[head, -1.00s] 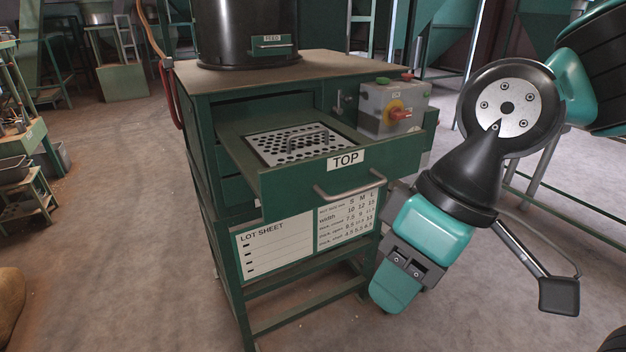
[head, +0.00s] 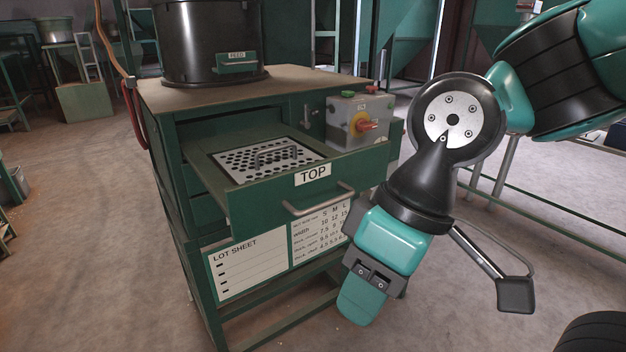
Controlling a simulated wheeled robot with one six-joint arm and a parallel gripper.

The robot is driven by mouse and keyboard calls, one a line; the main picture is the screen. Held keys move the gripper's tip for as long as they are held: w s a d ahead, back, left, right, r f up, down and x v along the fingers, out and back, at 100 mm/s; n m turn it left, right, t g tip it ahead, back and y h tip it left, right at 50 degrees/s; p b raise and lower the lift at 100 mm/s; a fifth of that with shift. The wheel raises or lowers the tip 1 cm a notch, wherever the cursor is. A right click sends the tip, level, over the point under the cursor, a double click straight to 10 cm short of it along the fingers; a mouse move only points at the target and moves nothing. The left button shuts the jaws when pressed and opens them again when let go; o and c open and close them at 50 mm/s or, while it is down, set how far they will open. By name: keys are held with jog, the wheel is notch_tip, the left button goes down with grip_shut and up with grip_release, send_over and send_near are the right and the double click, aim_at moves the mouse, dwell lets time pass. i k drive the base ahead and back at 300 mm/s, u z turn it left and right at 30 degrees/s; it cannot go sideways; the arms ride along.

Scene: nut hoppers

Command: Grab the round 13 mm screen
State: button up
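A perforated metal screen (head: 240,163) with round holes and a raised handle in its middle lies flat in the pulled-out drawer marked TOP (head: 330,188) of the green machine. I cannot read a hole size on it. My gripper (head: 356,300) hangs in front of the machine, to the right of the lot sheet and below the drawer's front handle. It is apart from the screen. Its finger part points down, and I cannot make out a gap between the fingers. Nothing is seen held in it.
The drawer's bar handle (head: 318,200) sticks out toward me. A grey control box (head: 350,118) with a red knob stands right of the drawer. A black feed drum (head: 208,40) stands on top. A lot sheet (head: 250,268) hangs below. The floor (head: 95,230) at left is open.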

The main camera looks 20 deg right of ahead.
aim_at(248, 163)
jog(key=k, duration=0.5)
jog(key=z, duration=0.75)
jog(key=i, duration=1.05)
jog(key=u, duration=0.2)
